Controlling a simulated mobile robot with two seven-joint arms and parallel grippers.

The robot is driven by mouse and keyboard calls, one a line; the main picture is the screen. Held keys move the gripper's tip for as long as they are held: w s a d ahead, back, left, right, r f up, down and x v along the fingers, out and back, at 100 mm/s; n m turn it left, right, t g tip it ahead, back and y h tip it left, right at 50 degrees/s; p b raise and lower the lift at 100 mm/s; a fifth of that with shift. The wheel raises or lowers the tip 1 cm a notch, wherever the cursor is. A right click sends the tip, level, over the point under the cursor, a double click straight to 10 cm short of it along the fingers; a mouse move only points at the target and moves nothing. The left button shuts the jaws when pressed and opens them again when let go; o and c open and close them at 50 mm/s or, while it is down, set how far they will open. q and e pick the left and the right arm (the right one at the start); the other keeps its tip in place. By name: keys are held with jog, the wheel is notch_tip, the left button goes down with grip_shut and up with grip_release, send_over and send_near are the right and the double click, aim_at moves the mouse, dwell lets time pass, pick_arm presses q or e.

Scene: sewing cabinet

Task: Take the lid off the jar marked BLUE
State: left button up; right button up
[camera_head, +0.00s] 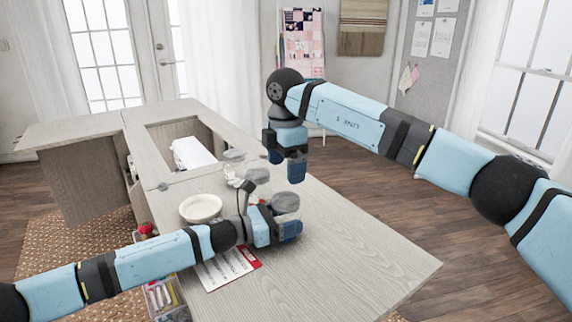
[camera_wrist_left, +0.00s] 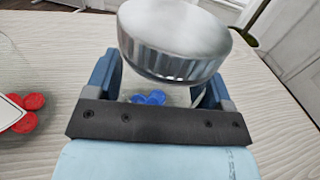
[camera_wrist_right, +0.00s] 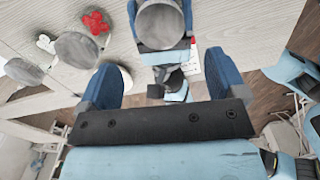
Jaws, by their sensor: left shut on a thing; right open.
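A clear jar holding blue pieces (camera_wrist_left: 150,97) has a broad silver lid (camera_wrist_left: 172,45) on top; no BLUE label is readable. My left gripper (camera_head: 283,228) is shut on this jar, one finger on each side below the lid. The lid shows grey in the head view (camera_head: 286,202) and at the top of the right wrist view (camera_wrist_right: 160,26). My right gripper (camera_head: 291,168) is open and empty, above the cabinet top and behind the jar. A second jar with red pieces (camera_wrist_left: 25,112) stands nearby; its grey lid (camera_wrist_right: 78,50) shows in the right wrist view.
Another lidded jar (camera_head: 233,156) stands farther back. A white bowl (camera_head: 200,207) is left of the jars. A printed card with a red edge (camera_head: 228,268) and a box of pens (camera_head: 163,297) are in front. The right part of the cabinet top (camera_head: 370,262) is clear.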

aim_at(286, 198)
jog(key=shift+m, duration=1.1)
jog(key=shift+f+m, duration=0.1)
jog(key=shift+m, duration=0.2)
jog(key=shift+f, duration=0.25)
notch_tip(286, 198, down, 7)
jog(key=shift+f, duration=0.2)
